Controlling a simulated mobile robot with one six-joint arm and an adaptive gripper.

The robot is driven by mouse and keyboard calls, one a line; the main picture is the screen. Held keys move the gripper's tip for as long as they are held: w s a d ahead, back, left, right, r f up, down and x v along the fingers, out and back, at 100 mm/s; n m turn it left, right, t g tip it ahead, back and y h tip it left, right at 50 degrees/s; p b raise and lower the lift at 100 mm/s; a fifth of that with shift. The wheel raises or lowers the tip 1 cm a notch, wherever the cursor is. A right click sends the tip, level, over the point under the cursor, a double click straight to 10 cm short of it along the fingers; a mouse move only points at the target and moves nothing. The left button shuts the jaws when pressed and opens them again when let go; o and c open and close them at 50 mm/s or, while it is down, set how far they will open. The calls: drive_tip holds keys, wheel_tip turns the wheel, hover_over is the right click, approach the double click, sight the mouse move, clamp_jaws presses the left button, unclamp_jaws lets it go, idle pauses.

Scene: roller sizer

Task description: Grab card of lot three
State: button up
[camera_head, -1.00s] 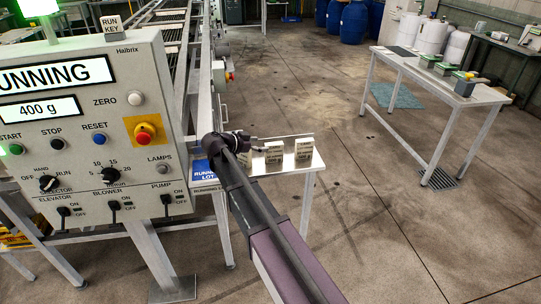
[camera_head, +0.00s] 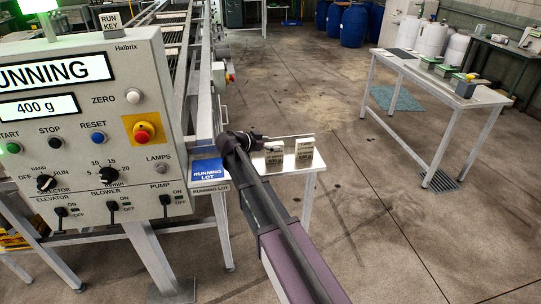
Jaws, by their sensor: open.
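The left card (camera_head: 274,158) is partly hidden by my gripper, and the right card (camera_head: 305,148) stands clear. Their print is too small to read, so I cannot tell which is lot three. My gripper (camera_head: 264,142) is at the left card's upper left edge, seen from behind; it is open, and I cannot tell whether it touches the card.
The control panel (camera_head: 85,130), reading RUNNING and 400 g, stands close on the left with protruding knobs and switches. A machine frame (camera_head: 205,90) runs behind it. A grey worktable (camera_head: 440,82) stands at right; the floor between is clear.

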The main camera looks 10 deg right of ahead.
idle(0.4)
clamp_jaws()
drive_tip(key=shift+r, duration=0.2)
idle(0.3)
wheel_tip(320, 180, up, 2)
drive_tip(key=shift+r+p, duration=0.1)
drive_tip(key=shift+p, duration=1.15)
drive_tip(key=shift+r+p, duration=0.8)
drive_tip(key=shift+p, duration=0.05)
drive_tip(key=s+a, duration=0.1)
drive_tip(key=s, duration=1.5)
drive_tip(key=shift+a+r+p, duration=0.25)
drive_tip(key=shift+r+p, duration=0.15)
drive_tip(key=shift+r, duration=0.05)
